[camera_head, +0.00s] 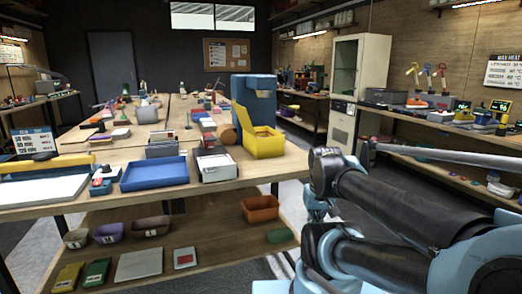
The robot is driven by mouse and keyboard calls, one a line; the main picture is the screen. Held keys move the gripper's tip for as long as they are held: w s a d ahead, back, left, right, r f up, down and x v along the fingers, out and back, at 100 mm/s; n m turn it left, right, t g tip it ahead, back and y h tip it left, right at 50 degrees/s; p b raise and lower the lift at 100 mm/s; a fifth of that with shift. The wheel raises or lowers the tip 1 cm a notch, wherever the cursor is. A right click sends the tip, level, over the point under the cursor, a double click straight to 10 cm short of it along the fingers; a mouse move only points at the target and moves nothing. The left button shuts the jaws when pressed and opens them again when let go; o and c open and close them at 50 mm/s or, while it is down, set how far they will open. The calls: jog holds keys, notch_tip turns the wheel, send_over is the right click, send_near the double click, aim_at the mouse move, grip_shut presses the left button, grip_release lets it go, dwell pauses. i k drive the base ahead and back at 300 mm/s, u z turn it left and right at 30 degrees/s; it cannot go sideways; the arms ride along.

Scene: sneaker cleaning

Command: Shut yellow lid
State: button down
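A bright yellow box (264,146) stands near the right end of the wooden workbench. Its yellow lid (243,128) is raised and tilted up along the box's left side, so the box is open at the top. I cannot make out what is inside it. My arm, with dark links and light blue joints, fills the lower right of the view, to the right of the box and apart from it. I do not see my gripper's fingers.
A tall blue machine (256,96) stands right behind the box. An orange bin (260,208) is on the shelf below. The floor right of the bench end is partly covered by my arm.

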aim_at(241, 112)
jog(key=z, duration=0.85)
jog(key=k, duration=1.5)
jog(key=u, duration=1.35)
jog(key=i, duration=1)
jog(key=u, duration=0.05)
